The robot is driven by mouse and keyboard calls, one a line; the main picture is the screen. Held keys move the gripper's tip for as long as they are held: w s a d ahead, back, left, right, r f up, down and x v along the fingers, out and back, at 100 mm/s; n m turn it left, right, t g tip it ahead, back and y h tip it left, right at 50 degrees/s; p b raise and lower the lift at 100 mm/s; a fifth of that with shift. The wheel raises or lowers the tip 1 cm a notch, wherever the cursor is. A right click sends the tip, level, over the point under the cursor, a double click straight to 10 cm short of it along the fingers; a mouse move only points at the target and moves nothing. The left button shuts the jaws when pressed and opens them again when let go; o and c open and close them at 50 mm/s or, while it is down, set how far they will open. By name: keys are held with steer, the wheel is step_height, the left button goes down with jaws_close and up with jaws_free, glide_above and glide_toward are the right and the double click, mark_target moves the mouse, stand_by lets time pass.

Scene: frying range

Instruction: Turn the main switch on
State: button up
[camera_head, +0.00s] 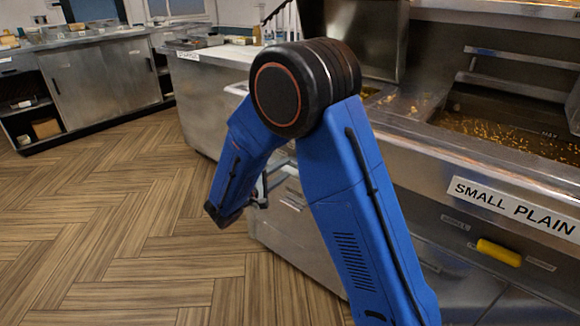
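A yellow handle-like part (498,252) sits on the front panel of the frying range (440,205), below the "SMALL PLAIN" label. Small labels flank it, too small to read, so I cannot tell for sure whether it is the main switch. My blue arm stands in front of the range, bent at a big black joint. Part of my gripper (262,190) shows behind the arm, low near the left end of the range front. It is left of the yellow part and well apart from it. Its fingers are mostly hidden, so its opening is unclear.
A frying vat (510,135) with floating bits in oil is at the right. A steel counter (205,100) adjoins the range on the left. A steel cabinet (100,80) stands at the back left. The wooden floor (110,230) at left is clear.

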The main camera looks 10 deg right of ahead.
mark_target(292, 164)
steer(key=shift+x, duration=2)
jaws_close()
